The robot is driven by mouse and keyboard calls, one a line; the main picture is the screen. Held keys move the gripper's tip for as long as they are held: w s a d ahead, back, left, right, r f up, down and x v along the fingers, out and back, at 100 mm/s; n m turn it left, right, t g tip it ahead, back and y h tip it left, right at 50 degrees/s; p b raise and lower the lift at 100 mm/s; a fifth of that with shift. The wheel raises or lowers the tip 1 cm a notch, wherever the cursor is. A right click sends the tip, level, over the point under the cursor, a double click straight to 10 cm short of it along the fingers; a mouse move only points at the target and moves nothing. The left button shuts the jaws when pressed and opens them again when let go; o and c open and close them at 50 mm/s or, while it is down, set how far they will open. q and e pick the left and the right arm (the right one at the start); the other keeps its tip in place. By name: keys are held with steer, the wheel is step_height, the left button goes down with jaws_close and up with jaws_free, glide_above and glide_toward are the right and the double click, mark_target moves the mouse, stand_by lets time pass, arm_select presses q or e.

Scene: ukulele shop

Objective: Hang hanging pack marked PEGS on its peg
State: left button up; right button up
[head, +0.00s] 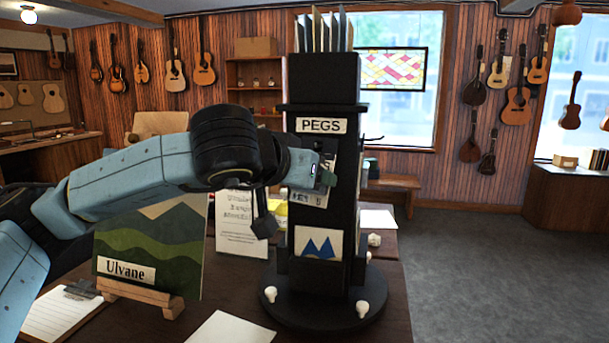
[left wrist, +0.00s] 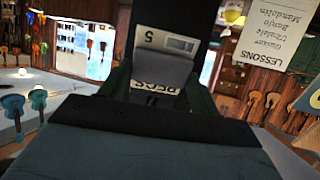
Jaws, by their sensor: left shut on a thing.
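A black display stand (head: 322,90) rises from the counter with a white PEGS label (head: 320,125) near its top. My left gripper (head: 325,178) is in front of the stand's face, below that label. It is shut on a dark grey pack (left wrist: 160,68), which shows between the green fingers in the left wrist view. The fingers and arm hide most of the pack in the head view. An upside-down PEGS marking and a card with a 5 show by it in the left wrist view. I cannot tell whether the pack touches a peg. My right gripper is out of view.
A landscape picture marked Ulvane (head: 150,245) stands on a small easel under my left arm. A white printed sign (head: 240,222) stands behind. A clipboard (head: 62,312) and a paper (head: 235,328) lie on the counter. White knobs (head: 362,308) sit on the stand's round base.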

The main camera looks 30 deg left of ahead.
arm_select(q)
steer(key=o, duration=1)
steer(key=shift+w, duration=0.1)
steer(key=shift+o, duration=0.2)
steer(key=b+v, duration=0.1)
steer(key=v, duration=1.2)
steer(key=shift+s, duration=0.25)
